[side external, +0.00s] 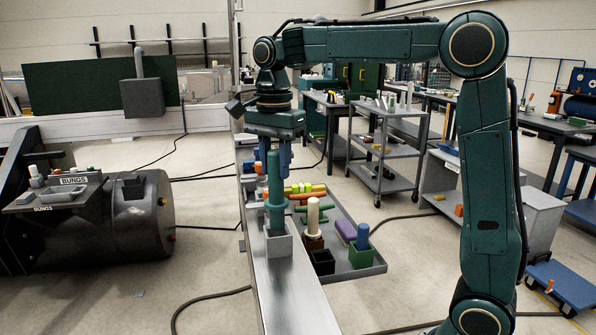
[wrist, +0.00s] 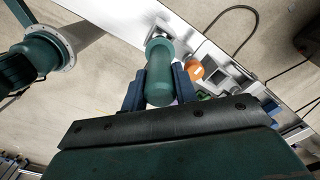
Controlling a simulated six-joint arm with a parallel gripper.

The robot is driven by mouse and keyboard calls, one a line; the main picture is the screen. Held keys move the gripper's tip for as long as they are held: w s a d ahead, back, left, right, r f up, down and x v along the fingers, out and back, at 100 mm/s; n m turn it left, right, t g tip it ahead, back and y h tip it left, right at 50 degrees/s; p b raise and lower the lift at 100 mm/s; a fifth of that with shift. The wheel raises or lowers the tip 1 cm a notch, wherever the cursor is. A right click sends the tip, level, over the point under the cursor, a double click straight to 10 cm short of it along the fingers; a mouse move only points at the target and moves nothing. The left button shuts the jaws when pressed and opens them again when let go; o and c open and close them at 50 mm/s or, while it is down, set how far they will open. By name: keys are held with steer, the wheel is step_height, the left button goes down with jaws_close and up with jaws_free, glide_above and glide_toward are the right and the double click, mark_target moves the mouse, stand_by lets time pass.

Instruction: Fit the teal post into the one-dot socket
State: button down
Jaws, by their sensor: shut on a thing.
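The teal post (side external: 275,190) stands upright, with a wider collar partway down. My gripper (side external: 274,160) is shut on its upper part. In the wrist view the post (wrist: 160,75) shows between the two blue fingers of my gripper (wrist: 160,92). The post's lower end meets the top of a light grey square socket (side external: 278,244) on the metal beam. I cannot tell how deep it sits in it. No dots are legible on any socket, so I cannot tell which has one dot.
Right of the beam, a dark tray (side external: 372,268) holds an empty-looking black socket (side external: 322,262), a cream post (side external: 313,216) in a brown socket, and a blue post (side external: 362,236) in a green socket. A purple piece (side external: 345,230) lies nearby. The beam's front (side external: 292,300) is clear.

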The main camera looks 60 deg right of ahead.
mark_target(276, 188)
steer(key=shift+f, duration=2.75)
stand_by(0.4)
steer(key=c, duration=1)
jaws_free()
steer(key=shift+r, duration=6.95)
